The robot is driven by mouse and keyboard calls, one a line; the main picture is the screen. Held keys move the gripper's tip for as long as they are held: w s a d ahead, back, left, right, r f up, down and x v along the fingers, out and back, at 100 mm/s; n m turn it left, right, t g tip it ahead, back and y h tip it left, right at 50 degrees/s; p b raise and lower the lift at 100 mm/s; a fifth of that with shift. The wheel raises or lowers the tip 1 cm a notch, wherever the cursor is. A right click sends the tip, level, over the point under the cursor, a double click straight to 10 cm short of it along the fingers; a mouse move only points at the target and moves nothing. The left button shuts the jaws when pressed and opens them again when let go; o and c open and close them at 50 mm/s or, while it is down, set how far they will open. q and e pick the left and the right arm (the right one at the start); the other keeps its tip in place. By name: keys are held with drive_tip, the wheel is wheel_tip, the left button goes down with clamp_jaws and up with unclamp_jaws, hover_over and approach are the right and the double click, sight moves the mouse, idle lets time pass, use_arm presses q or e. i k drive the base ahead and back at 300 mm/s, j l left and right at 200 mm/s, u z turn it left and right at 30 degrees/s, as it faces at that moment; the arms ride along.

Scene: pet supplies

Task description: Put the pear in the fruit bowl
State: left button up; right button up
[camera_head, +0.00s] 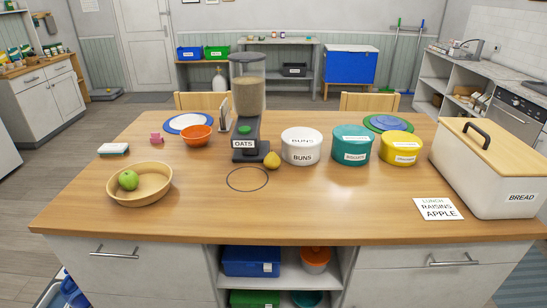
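A yellow pear (272,160) lies on the wooden table at the foot of the oats dispenser (246,110), by the right side of its base. A shallow tan bowl (152,188) stands at the left front of the table and holds a green apple (129,180). Neither of my grippers shows in the head view.
A thin dark ring (248,179) is marked on the table just in front of the dispenser. An orange bowl (196,136), a buns tin (301,147), a teal tin (351,146) and a yellow tin (399,148) stand further back. A bread box (486,177) and a card (438,209) are at right. The front middle is clear.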

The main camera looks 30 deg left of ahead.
sight(155, 189)
drive_tip(key=i+j+z, duration=0.1)
drive_tip(key=j, duration=0.35)
drive_tip(key=i+j+z, duration=0.1)
drive_tip(key=j, duration=0.3)
drive_tip(key=i+j+z, duration=0.1)
drive_tip(key=j, duration=0.35)
drive_tip(key=i, duration=0.1)
